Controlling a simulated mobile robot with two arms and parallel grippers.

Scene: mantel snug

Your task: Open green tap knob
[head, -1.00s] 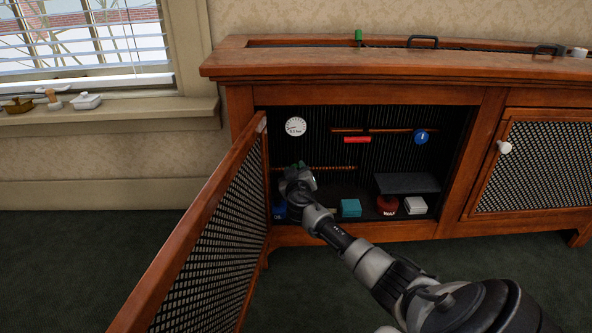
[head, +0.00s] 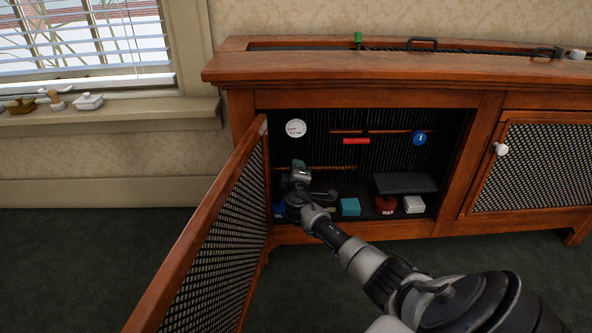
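The wooden cabinet (head: 350,97) stands against the wall with its left mesh door (head: 215,235) swung open. A green knob (head: 299,163) shows inside at the left, on the copper pipe (head: 338,168). My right gripper (head: 298,174) reaches into the opening from the lower right, and its tip is right at the green knob, covering most of it. Whether the fingers touch the knob or are open or shut is too small to tell. A second green piece (head: 358,38) stands on the cabinet top. My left gripper is not in view.
Inside are a white gauge (head: 296,129), a red handle (head: 356,141) and a blue round knob (head: 419,138). A teal box (head: 350,207), a red round item (head: 385,205) and a white box (head: 413,205) sit on the cabinet floor. The right door (head: 535,165) is closed.

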